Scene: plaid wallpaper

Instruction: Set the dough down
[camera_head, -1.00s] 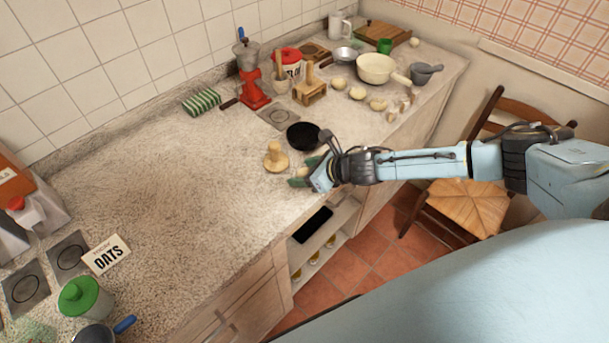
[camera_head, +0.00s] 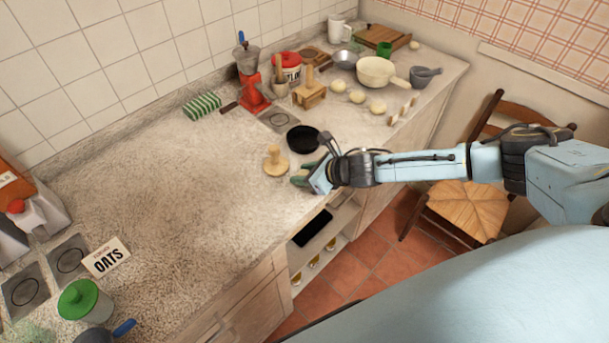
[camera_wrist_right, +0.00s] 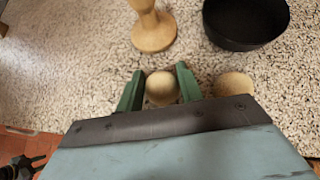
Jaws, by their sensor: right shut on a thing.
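My right gripper (camera_head: 300,180) is low over the front edge of the worktop, beside a wooden stamp and a black pan. In the right wrist view, its green fingers (camera_wrist_right: 160,88) are shut on a round pale ball of dough (camera_wrist_right: 162,88). Whether the dough touches the worktop I cannot tell. A second round, pale tan thing (camera_wrist_right: 234,84) is just right of the fingers, partly hidden by the gripper body. Several more dough balls (camera_head: 357,96) lie farther back on the worktop. My left gripper is not in view.
The wooden stamp (camera_head: 275,161) and black pan (camera_head: 303,138) stand close to the gripper. A wooden press (camera_head: 309,94), red grinder (camera_head: 253,92) and cream pot (camera_head: 375,71) are farther back.

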